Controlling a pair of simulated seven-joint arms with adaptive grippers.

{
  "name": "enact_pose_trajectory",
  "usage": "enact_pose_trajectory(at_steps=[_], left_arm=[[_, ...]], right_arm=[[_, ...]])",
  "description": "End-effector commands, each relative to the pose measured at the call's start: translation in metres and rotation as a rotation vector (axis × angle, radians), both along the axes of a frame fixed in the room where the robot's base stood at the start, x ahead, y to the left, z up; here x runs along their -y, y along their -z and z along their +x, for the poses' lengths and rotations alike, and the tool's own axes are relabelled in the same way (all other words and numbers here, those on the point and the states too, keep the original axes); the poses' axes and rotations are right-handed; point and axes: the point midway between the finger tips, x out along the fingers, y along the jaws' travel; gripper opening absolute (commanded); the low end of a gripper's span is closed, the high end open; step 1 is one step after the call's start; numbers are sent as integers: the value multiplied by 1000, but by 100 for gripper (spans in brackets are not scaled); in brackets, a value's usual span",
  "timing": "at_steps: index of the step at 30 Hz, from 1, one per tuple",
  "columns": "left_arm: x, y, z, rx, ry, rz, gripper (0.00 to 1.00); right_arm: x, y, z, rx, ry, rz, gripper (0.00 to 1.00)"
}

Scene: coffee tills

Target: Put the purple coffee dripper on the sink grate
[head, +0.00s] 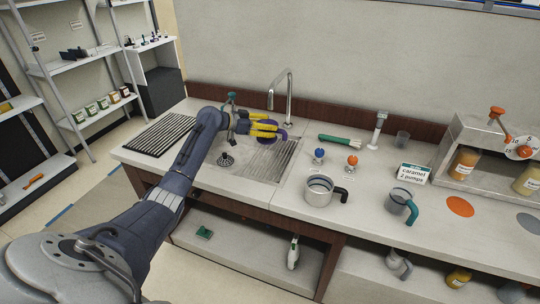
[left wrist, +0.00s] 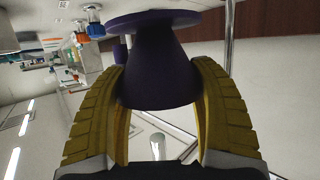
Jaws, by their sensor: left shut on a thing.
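The purple coffee dripper (head: 283,134) is in my left gripper (head: 272,130), between its yellow fingers, over the far part of the sink area in the head view. In the left wrist view the dripper (left wrist: 158,62) fills the space between both fingers (left wrist: 160,85), with its wide flange toward the top of the picture. My left gripper is shut on its tapered body. A slatted metal grate (head: 280,163) lies just in front of the dripper and to its right, with nothing standing on its visible part. The fingers partly hide the dripper in the head view. My right gripper is out of view.
A tall faucet (head: 289,95) stands behind the gripper. A dark slatted rack (head: 160,133) lies at the counter's left. A steel pitcher (head: 320,190), a teal-handled cup (head: 398,203), a caramel sign (head: 414,173) and two knobbed items, blue (head: 319,156) and orange (head: 352,164), stand to the right.

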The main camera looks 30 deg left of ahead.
Motion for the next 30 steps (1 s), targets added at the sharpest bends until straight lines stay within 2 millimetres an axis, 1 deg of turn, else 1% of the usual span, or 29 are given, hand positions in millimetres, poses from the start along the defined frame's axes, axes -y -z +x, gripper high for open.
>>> enact_pose_trajectory(at_steps=[3, 9, 17, 24, 30], left_arm=[[-2, 20, -1, -4, 0, -6, 27], [-2, 47, -1, -2, 0, -3, 26], [-2, 63, -1, -2, 0, -3, 26], [-2, 89, -1, -2, 0, -3, 26], [-2, 95, -1, -1, -1, -2, 26]], right_arm=[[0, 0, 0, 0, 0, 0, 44], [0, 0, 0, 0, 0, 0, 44], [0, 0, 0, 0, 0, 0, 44], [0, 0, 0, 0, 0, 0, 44], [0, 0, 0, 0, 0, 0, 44]])
